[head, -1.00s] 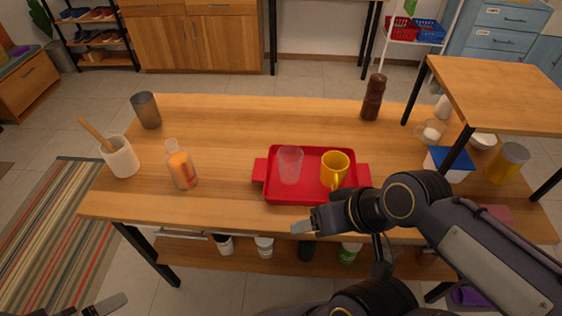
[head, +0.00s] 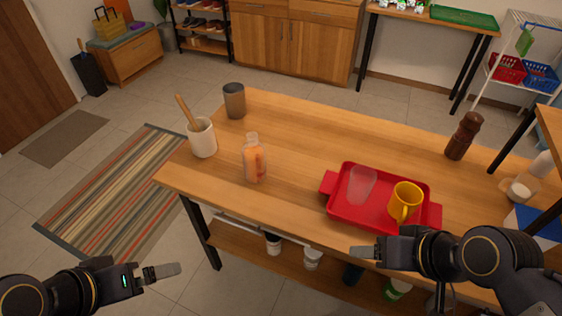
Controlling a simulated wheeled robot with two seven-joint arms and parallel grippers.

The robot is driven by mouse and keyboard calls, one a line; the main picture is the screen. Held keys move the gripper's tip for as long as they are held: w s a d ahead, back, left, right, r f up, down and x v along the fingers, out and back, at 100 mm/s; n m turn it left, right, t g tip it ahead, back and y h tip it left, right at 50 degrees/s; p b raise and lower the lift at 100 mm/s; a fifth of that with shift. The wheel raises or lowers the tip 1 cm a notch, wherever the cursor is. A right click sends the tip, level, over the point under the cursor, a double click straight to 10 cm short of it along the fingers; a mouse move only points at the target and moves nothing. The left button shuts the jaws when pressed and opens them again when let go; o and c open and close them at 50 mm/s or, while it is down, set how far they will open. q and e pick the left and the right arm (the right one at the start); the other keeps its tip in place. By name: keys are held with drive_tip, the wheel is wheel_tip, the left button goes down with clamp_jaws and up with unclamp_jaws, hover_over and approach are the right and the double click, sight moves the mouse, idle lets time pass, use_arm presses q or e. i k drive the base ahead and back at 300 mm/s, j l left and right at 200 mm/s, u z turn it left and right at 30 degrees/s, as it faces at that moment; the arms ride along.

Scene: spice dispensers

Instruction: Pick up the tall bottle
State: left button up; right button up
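A clear bottle with orange contents (head: 254,160) stands upright on the wooden table, left of the red tray. A tall dark brown mill-shaped dispenser (head: 463,136) stands upright at the table's back right. I cannot tell which one the task calls the tall bottle. My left gripper (head: 172,270) is in front of the table's left end, apart from everything. My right gripper (head: 360,252) is over the front edge, just below the tray in the picture. Both look empty. Their fingers are seen edge-on, so the gap between them is hidden.
The red tray (head: 345,221) holds a clear cup (head: 361,184) and a yellow mug (head: 404,202). A white crock (head: 203,138) with a wooden utensil and a dark tumbler (head: 234,101) stand at the table's left end. A white-topped shaker (head: 525,183) is at right. The table's middle back is clear.

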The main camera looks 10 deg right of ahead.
sight(254, 152)
drive_tip(key=i+j+z, duration=0.15)
drive_tip(key=j+z, duration=0.5)
drive_tip(key=j, duration=0.3)
drive_tip(key=i+j+z, duration=0.1)
drive_tip(key=j+z, duration=0.25)
drive_tip(key=j, duration=0.2)
